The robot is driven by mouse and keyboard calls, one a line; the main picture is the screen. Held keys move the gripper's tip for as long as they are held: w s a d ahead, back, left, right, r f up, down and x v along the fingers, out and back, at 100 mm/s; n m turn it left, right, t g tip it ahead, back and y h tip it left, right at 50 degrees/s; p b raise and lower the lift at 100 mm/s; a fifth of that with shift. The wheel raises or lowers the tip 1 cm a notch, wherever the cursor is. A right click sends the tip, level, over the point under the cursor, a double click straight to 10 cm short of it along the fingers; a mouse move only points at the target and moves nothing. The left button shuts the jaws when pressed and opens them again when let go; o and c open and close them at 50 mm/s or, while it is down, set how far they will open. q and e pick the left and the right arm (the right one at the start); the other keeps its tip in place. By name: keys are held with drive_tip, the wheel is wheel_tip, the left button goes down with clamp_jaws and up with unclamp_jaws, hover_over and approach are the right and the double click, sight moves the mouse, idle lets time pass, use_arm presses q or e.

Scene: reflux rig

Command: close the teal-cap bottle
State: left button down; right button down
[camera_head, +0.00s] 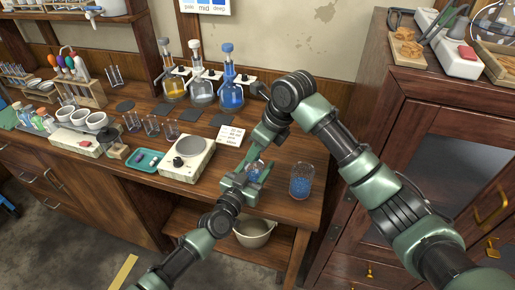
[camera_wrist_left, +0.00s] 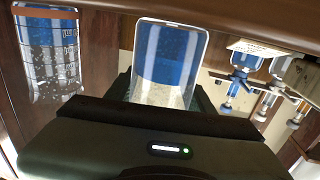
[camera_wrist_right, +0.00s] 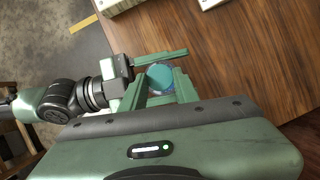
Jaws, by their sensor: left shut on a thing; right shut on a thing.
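The bottle (camera_wrist_left: 165,65), clear with blue in it, is between the fingers of my left gripper (camera_head: 246,181) in the left wrist view. In the head view it is mostly hidden by both grippers, with a bit of blue showing (camera_head: 254,171). The round teal cap (camera_wrist_right: 160,77) is between the fingers of my right gripper (camera_wrist_right: 161,88) in the right wrist view, directly over the bottle. My right gripper comes down from above and my left gripper from the side. Whether the cap is seated on the neck is hidden.
A beaker with blue contents (camera_head: 302,182) stands close by at the table's right front corner. A hotplate (camera_head: 188,158) and a teal tray (camera_head: 145,160) are to the left. Stoppered flasks (camera_head: 232,92) and a card (camera_head: 231,134) stand behind. A pot (camera_head: 254,232) is on the lower shelf.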

drive_tip(key=shift+m, duration=0.3)
drive_tip(key=c, duration=1.1)
unclamp_jaws()
drive_tip(key=shift+o, duration=0.2)
drive_tip(key=shift+d, duration=0.1)
drive_tip(key=shift+r, duration=2.3)
drive_tip(key=shift+c, duration=0.4)
